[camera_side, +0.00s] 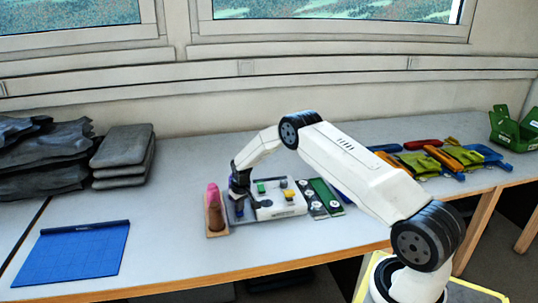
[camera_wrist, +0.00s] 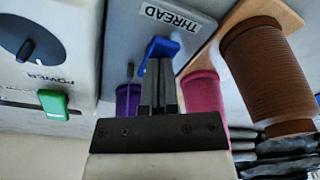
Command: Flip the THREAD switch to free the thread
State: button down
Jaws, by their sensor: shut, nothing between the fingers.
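The blue lever of the THREAD switch (camera_wrist: 163,46) sits on a grey panel below the THREAD label (camera_wrist: 168,18), which reads upside down in the wrist view. My gripper (camera_wrist: 158,68) is shut and empty. Its fingertips are right at the lever and overlap its lower edge in the wrist view; I cannot tell whether they touch it. In the side view my gripper (camera_side: 238,186) points down over the left end of the machine and hides the switch. A purple spool (camera_wrist: 127,100) is partly hidden behind the fingers.
A pink spool (camera_wrist: 203,92) and a brown spool (camera_wrist: 264,75) stand on a wooden base beside the panel. The white machine (camera_side: 280,209) has a black POWER knob (camera_wrist: 27,48) and a green slider (camera_wrist: 52,103). A blue mat (camera_side: 70,254) lies at left, with clear table around it.

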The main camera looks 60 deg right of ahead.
jog(key=shift+r, duration=3.45)
jog(key=shift+r, duration=0.1)
jog(key=shift+a+r, duration=0.2)
jog(key=shift+a, duration=0.05)
jog(key=s+a+r+n, duration=0.2)
jog(key=s+a+r, duration=0.8)
jog(key=a, duration=0.4)
jog(key=s+a+r, duration=0.1)
jog(key=s+a, duration=0.3)
jog(key=s, duration=0.5)
jog(key=s+a+r+n, duration=0.1)
jog(key=s+a, duration=0.3)
jog(key=s, duration=0.4)
jog(key=shift+s+a+t, duration=0.2)
jog(key=shift+s+t, duration=0.15)
jog(key=shift+t, duration=0.05)
